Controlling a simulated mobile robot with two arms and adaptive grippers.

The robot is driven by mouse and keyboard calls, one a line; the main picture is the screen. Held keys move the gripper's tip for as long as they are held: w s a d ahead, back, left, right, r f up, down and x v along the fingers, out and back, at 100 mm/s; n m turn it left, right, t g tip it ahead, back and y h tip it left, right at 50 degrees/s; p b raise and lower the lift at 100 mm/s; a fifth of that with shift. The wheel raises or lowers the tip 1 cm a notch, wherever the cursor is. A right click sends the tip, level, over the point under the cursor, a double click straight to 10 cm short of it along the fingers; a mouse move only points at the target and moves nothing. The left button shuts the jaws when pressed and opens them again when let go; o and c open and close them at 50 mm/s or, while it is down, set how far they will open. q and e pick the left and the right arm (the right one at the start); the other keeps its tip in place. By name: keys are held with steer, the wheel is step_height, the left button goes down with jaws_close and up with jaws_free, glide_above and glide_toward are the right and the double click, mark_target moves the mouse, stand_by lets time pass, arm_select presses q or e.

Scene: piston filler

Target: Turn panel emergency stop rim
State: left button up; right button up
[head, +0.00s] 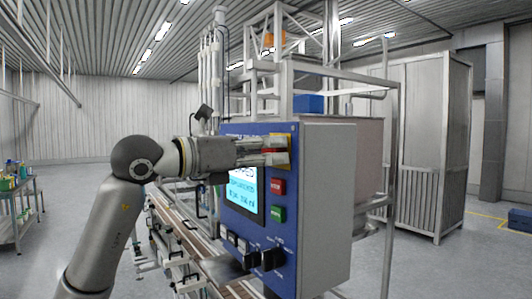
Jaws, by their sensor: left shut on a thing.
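The blue control panel (235,212) of the piston filler stands in the middle of the head view. The emergency stop (268,152) is red on a yellow plate (289,141) at the panel's upper right. My left gripper (274,151) reaches in from the left and is shut on the emergency stop rim. Its fingers hide most of the stop, so how far it is turned cannot be seen. My right gripper is not in view.
Below the stop are a lit screen (243,190), a red button (278,186), a green button (278,214) and black knobs (272,258). A conveyor (185,235) runs behind the panel at left. A shelf with bottles (22,205) stands far left. A tall cabinet (422,145) stands right.

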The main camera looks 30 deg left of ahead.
arm_select(q)
steer(key=m, duration=0.3)
steer(key=shift+m, duration=0.4)
steer(key=m, duration=0.2)
steer(key=shift+s+a+r+m, duration=0.1)
steer(key=shift+m, duration=0.9)
steer(key=o, duration=0.8)
steer(key=shift+o, duration=1.2)
